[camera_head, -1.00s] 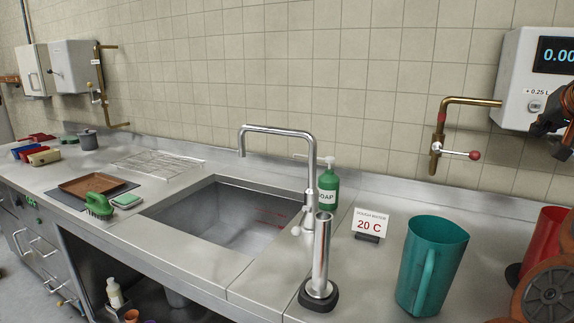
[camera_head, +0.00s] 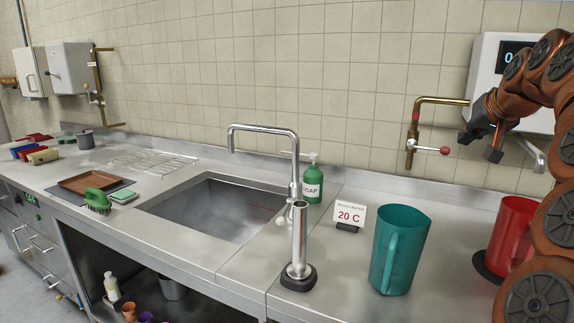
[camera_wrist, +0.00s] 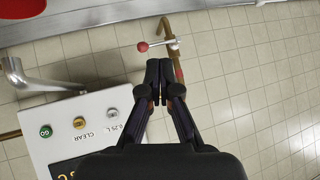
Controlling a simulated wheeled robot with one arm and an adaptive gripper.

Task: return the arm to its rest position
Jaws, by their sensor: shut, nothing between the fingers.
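My gripper (camera_head: 477,135) is at the right of the head view, raised above the counter, in front of the tiled wall and left of the white water meter box (camera_head: 487,75). In the wrist view my gripper (camera_wrist: 158,68) has its black fingertips together with nothing between them. Past the tips is the brass pipe's valve lever with a red knob (camera_wrist: 143,47). In the head view the same red knob (camera_head: 444,150) is close to the left of the gripper; I cannot tell whether they touch. My arm's orange-brown links fill the right edge.
A teal jug (camera_head: 396,255) and a red jug (camera_head: 513,232) stand on the counter at the right. A steel tube (camera_head: 299,240), a 20 C sign (camera_head: 349,214), a green soap bottle (camera_head: 313,184) and the tap (camera_head: 294,160) stand near the sink (camera_head: 215,208).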

